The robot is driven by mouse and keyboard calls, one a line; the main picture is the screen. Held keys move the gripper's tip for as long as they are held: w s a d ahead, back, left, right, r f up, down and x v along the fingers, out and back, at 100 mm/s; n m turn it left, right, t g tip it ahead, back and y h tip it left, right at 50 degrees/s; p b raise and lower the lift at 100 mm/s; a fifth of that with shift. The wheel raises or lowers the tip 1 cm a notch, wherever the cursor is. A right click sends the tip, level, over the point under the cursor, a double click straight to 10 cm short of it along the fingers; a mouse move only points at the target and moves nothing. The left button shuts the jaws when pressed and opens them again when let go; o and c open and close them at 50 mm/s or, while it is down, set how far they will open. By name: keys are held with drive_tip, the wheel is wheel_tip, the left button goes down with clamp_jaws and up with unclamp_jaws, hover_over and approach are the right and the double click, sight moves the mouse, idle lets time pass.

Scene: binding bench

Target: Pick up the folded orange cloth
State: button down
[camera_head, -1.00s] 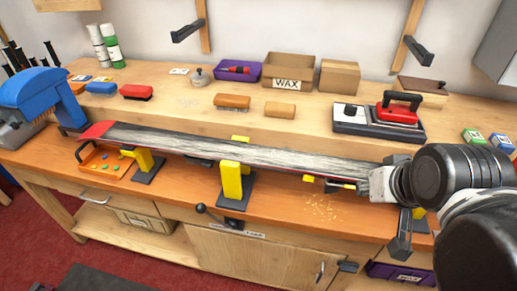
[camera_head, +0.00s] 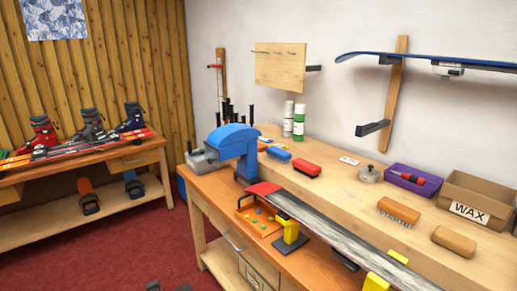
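I see no folded orange cloth that I can make out in the current head view.
A ski (camera_head: 335,232) lies along the workbench (camera_head: 213,187). A boot rack (camera_head: 80,164) stands left, across red floor.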

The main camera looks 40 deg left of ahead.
idle(0.3)
drive_tip(key=c, duration=0.6)
unclamp_jaws()
drive_tip(key=shift+a, duration=0.1)
